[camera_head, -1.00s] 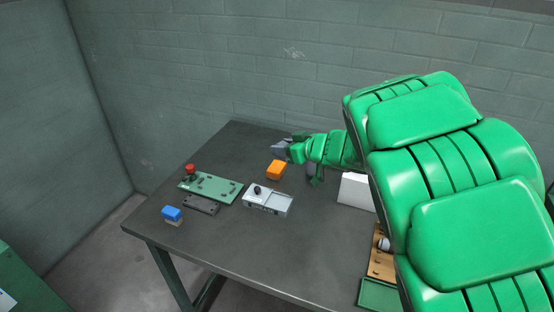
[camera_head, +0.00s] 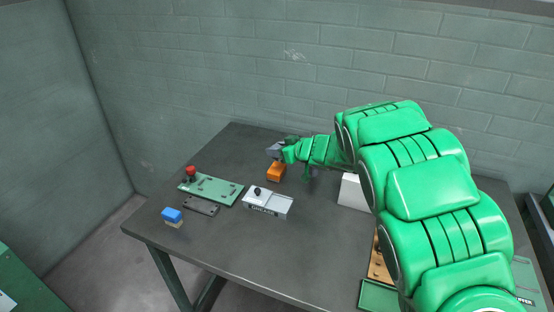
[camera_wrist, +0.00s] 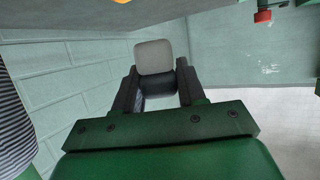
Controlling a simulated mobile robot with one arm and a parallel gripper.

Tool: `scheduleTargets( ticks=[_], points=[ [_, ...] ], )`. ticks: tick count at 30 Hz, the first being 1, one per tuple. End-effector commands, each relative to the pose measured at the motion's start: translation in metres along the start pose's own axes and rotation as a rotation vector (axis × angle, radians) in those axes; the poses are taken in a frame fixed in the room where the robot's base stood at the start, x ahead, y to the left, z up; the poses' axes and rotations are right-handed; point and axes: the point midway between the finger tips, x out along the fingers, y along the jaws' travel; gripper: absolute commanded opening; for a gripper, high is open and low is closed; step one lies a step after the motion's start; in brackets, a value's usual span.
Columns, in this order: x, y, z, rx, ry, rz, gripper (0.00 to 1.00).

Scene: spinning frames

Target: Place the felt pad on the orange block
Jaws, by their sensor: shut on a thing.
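The orange block (camera_head: 275,173) sits on the dark table toward its back, and a sliver of it shows at the top edge of the wrist view (camera_wrist: 122,1). My gripper (camera_head: 277,150) is above the block in the head view, its tip overlapping the wall-side edge of the block. In the wrist view my gripper (camera_wrist: 158,88) is shut on a light grey rounded square, the felt pad (camera_wrist: 153,56), held at the fingertips. The pad is apart from the block in the wrist view. In the head view the pad is too small to tell from the fingers.
A green board with a red knob (camera_head: 211,188), a grey plate (camera_head: 201,207), a blue-topped block (camera_head: 172,214) and a grey box with a black knob (camera_head: 267,203) stand left and front. A white box (camera_head: 353,192) stands right.

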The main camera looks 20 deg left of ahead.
Motion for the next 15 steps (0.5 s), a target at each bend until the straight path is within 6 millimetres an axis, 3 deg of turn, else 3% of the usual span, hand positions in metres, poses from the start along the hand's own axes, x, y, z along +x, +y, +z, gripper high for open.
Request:
scheduleTargets(
  ticks=[15],
  points=[
    [0.022,0.01,0.016,0.003,0.0,-0.001,0.06]
  ],
)
